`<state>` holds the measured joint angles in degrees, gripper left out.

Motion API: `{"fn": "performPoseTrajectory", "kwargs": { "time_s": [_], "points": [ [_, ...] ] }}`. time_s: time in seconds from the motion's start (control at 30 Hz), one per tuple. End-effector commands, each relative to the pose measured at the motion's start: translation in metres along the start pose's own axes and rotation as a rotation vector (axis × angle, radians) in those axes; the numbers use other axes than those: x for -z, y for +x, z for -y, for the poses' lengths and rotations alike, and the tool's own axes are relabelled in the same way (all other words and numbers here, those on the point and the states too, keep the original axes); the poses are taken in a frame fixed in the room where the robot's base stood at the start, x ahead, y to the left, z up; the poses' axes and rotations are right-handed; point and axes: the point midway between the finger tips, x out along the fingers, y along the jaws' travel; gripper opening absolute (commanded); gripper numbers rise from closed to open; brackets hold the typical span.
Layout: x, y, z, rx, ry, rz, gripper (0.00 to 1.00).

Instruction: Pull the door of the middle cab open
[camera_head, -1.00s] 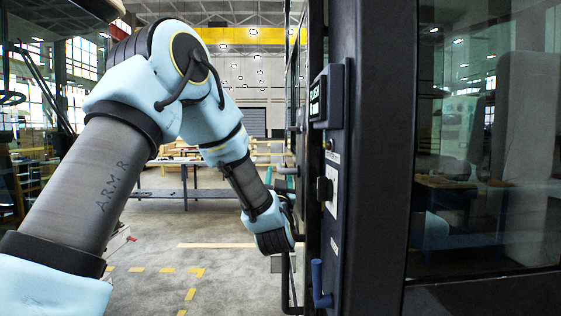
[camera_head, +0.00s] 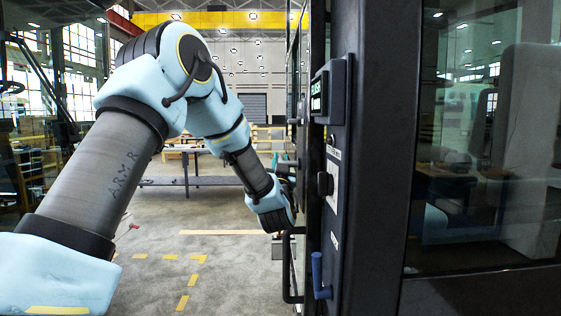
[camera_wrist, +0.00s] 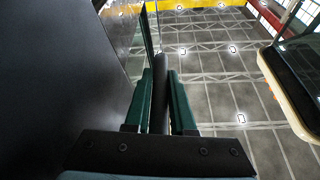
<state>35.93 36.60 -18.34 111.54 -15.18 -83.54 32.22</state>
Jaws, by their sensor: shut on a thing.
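In the wrist view, the two green fingers of my gripper (camera_wrist: 161,85) stand on either side of a dark upright bar (camera_wrist: 162,62), a door handle, and are shut on it. A dark door panel (camera_wrist: 50,90) fills the left of that view, with a strip of glass (camera_wrist: 138,45) beside the bar. In the head view, my arm reaches forward along the cab fronts, and its wrist hides most of my gripper; only a bit of teal shows at the cab side. The cab doors there are seen nearly edge-on, so I cannot tell how far the held door stands open.
A dark post with a small display (camera_head: 320,95), a black knob (camera_head: 325,184) and a blue lever (camera_head: 319,275) stands close on the right. A black loop handle (camera_head: 289,292) sticks out below my wrist. A bench (camera_head: 185,165) stands far back.

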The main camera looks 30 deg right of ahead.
Motion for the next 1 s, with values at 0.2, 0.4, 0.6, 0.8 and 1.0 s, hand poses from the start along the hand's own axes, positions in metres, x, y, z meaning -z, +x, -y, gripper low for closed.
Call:
{"fn": "performPoseTrajectory", "kwargs": {
  "time_s": [0.2,0.4,0.6,0.8,1.0],
  "points": [
    [0.0001,-0.0001,0.0001,0.000,0.000,0.000,0.00],
    [0.0000,-0.0001,0.0001,0.000,0.000,0.000,0.00],
    [0.0001,-0.0001,0.0001,0.000,0.000,0.000,0.00],
    [0.0001,-0.0001,0.0001,0.000,0.000,0.000,0.00],
    [0.0001,-0.0001,0.0001,0.000,0.000,0.000,0.00]
  ]
}}
